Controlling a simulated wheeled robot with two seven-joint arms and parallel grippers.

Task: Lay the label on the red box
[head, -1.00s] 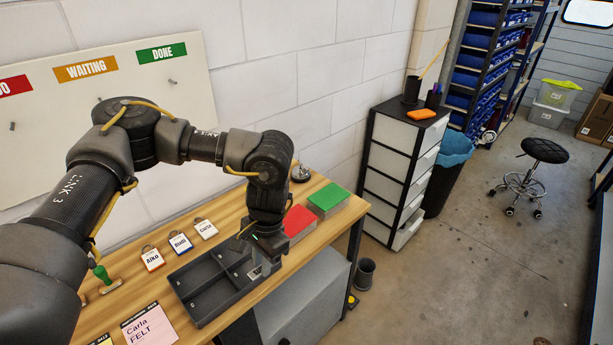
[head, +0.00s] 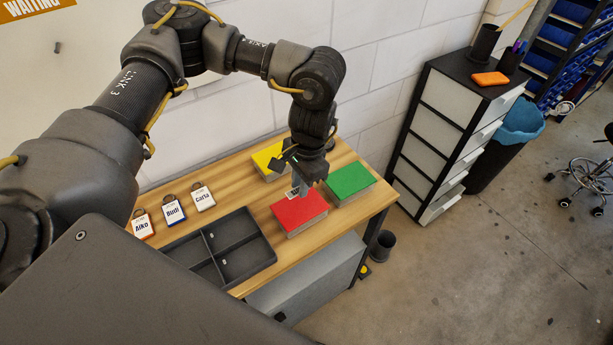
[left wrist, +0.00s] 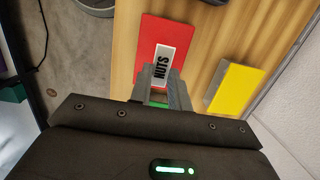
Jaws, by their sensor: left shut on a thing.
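The red box (head: 306,215) sits on the wooden bench between the yellow box (head: 268,165) and the green box (head: 350,181). The red box also fills the upper middle of the left wrist view (left wrist: 178,32). My left gripper (head: 301,189) is over the red box, pointing down, shut on the white label. The label (left wrist: 161,63) reads "NUTS" in the left wrist view and sticks out from the fingertips (left wrist: 158,80) over the red top. I cannot tell whether the label touches the box. My right gripper is not in view.
A dark divided tray (head: 262,258) lies left of the red box. Three name tags, including Budi's (head: 174,212), lie farther left. A drawer unit (head: 433,140) stands beyond the bench's right end, with a small bin (head: 382,245) on the floor.

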